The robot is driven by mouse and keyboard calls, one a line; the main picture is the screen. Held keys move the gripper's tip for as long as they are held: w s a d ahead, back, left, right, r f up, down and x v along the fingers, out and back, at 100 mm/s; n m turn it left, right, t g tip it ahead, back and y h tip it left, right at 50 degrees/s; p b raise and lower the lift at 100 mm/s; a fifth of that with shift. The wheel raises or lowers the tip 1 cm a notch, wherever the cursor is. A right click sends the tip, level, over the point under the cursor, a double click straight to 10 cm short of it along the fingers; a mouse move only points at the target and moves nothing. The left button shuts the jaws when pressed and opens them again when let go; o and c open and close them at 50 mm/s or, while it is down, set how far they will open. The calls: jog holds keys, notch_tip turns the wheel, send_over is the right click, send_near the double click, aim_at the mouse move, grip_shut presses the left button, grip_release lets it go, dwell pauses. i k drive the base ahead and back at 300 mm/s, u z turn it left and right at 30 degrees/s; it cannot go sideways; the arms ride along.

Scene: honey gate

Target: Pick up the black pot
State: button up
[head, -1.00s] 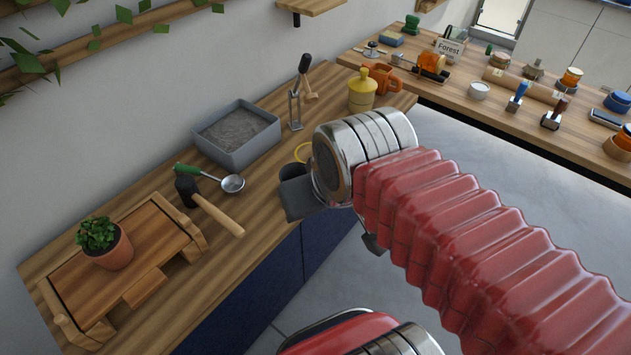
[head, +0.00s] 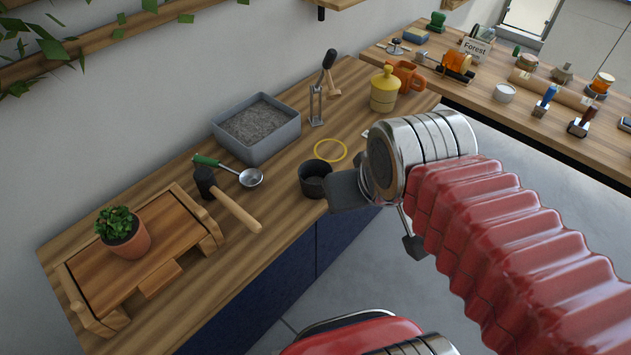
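The black pot (head: 313,183) is a small, dark, round, open pot. It stands upright near the front edge of the wooden counter (head: 250,265), beside a yellow ring. My gripper (head: 382,218) is just to the right of the pot, by the counter's front edge. Its two dark fingers are spread apart with nothing seen between them. The left finger lies close to the pot's right side in the picture; I cannot tell whether it touches. My wrist hides part of the gripper.
A yellow ring (head: 330,150) lies behind the pot. A grey bin (head: 257,130), a ladle (head: 250,177), a hammer (head: 238,207) and a potted plant (head: 122,233) are to the left.

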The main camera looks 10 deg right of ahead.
aim_at(310, 172)
jog(key=u, duration=0.8)
jog(key=k, duration=0.4)
jog(key=u, duration=0.25)
